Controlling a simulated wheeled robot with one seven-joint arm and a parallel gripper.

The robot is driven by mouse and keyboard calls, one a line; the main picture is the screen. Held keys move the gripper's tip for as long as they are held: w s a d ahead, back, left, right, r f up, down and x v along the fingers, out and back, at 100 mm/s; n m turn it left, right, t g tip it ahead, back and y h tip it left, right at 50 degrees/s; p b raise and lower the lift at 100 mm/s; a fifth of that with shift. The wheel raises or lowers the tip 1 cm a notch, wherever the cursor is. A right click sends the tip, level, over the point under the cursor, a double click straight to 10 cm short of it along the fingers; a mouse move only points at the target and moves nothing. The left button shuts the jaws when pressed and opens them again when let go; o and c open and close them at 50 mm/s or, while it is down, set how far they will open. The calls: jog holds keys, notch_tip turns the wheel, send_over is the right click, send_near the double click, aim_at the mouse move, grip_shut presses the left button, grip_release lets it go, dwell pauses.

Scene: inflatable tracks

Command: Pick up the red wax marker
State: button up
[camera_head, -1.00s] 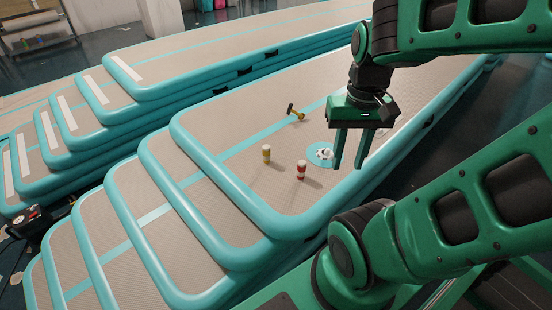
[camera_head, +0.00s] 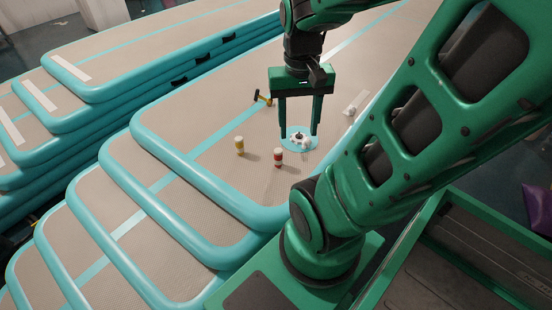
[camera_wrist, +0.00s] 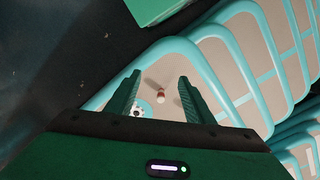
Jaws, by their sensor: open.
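The red wax marker (camera_head: 278,157) is a short red cylinder with a pale top, standing upright on the beige top of the inflatable track (camera_head: 225,128). It also shows in the wrist view (camera_wrist: 160,95), between the fingers in the picture but well beyond them. My gripper (camera_head: 299,134) is open and empty. It hangs with its fingers pointing down, above the track and to the right of and behind the marker in the head view. Nothing is between the fingers; the wrist view also shows them apart (camera_wrist: 155,80).
A similar yellow object (camera_head: 239,146) with a pale top stands left of the marker. A black and white thing (camera_head: 299,138) lies on a teal circle. A yellow-handled hammer-like tool (camera_head: 263,98) lies farther back. A small pale object (camera_head: 350,110) is at right. Stepped mats descend at front left.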

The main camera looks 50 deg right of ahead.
jog(key=w+d+f+m, duration=0.5)
jog(key=w+d+f, duration=0.2)
jog(key=w+f, duration=0.15)
jog(key=m, duration=0.5)
send_over(278, 151)
jog(key=f, duration=1)
jog(key=shift+s+f, duration=0.15)
jog(key=shift+s, duration=0.1)
jog(key=shift+w+f, duration=0.1)
jog(key=shift+f, duration=0.25)
jog(key=shift+w+f, duration=0.15)
jog(key=shift+f, duration=2.5)
jog(key=shift+w+f, duration=0.1)
jog(key=shift+f, duration=2.55)
jog(key=c, duration=1.1)
